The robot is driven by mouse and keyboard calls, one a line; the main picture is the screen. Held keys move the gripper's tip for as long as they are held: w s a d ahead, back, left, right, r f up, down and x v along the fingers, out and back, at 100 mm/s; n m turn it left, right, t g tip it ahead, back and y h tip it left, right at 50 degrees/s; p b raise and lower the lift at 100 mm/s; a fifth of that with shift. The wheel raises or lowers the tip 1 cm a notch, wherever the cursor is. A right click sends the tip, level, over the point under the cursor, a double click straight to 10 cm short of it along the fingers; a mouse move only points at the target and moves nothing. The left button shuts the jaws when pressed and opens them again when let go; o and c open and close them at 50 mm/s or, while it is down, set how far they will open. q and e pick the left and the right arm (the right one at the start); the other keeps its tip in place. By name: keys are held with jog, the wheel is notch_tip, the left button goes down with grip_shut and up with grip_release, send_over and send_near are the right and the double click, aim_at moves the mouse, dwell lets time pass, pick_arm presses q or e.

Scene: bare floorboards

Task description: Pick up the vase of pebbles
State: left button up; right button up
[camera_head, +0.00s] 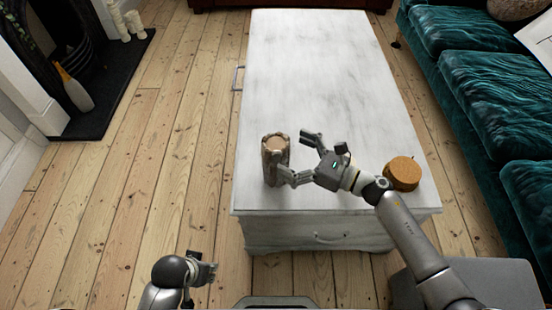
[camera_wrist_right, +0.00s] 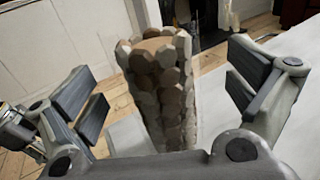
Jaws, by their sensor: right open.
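The vase of pebbles (camera_head: 274,160) stands upright near the front left corner of the white table (camera_head: 310,80). It is covered in brown and grey stones, and in the right wrist view it rises between the fingers (camera_wrist_right: 160,85). My right gripper (camera_head: 294,158) is open, with its fingers on either side of the vase or just short of it; in the right wrist view gaps show between the vase and both finger pads. My left gripper (camera_head: 204,271) is low at the front left, away from the table, and its opening is unclear.
A round brown-orange object (camera_head: 402,174) sits on the table right of my right wrist. A teal sofa (camera_head: 480,80) runs along the right. A fireplace with a bottle-shaped vase (camera_head: 74,90) is at the far left. The middle and back of the table are clear.

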jog(key=x, duration=0.4)
jog(key=shift+a+f, duration=0.15)
jog(key=shift+a, duration=0.15)
pick_arm(q)
jog(key=shift+f, duration=0.35)
pick_arm(e)
jog(key=shift+s, duration=0.1)
jog(key=shift+c, duration=0.3)
jog(key=c, duration=1.9)
jog(key=shift+r, duration=0.3)
jog(key=shift+c, duration=0.5)
pick_arm(q)
jog(key=shift+r, duration=0.1)
